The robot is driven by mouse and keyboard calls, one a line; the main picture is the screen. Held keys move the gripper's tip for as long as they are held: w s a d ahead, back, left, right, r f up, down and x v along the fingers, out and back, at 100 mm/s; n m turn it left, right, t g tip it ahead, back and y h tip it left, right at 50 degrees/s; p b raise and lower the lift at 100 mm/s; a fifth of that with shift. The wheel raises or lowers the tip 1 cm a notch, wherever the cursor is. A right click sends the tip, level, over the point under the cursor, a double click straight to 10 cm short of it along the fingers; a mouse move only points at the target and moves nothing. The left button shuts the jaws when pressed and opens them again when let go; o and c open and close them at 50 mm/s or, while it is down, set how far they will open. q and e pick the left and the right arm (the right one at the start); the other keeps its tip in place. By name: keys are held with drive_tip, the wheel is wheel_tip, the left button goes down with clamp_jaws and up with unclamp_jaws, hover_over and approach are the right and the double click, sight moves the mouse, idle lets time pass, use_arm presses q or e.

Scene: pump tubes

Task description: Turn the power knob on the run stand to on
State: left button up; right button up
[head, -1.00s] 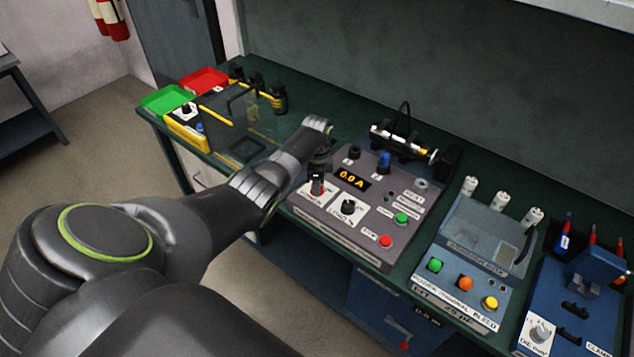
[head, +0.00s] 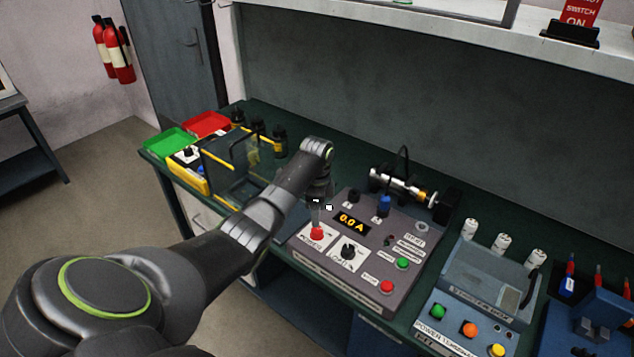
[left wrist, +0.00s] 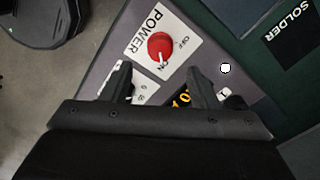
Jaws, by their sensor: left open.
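The red power knob (head: 316,234) sits on a white POWER plate at the left front of the grey run stand (head: 372,272). In the left wrist view the knob (left wrist: 160,46) is in full sight, and its pale mark appears to point at the ON label. My left gripper (head: 318,204) is above the knob, apart from it. In the left wrist view its two fingers (left wrist: 158,78) are spread, with nothing between them. My right gripper is not in view.
The run stand also carries a black knob (head: 348,251), a lit 0.0 A display (head: 351,222), a green button (head: 402,263) and a red button (head: 386,286). A clear-walled guard box stands to the left, and a blue-grey unit (head: 478,270) to the right.

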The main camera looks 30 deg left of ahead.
use_arm(q)
wheel_tip(320, 180, up, 10)
drive_tip(key=b, duration=0.1)
drive_tip(key=shift+r+b, duration=0.25)
drive_tip(key=shift+b, duration=0.15)
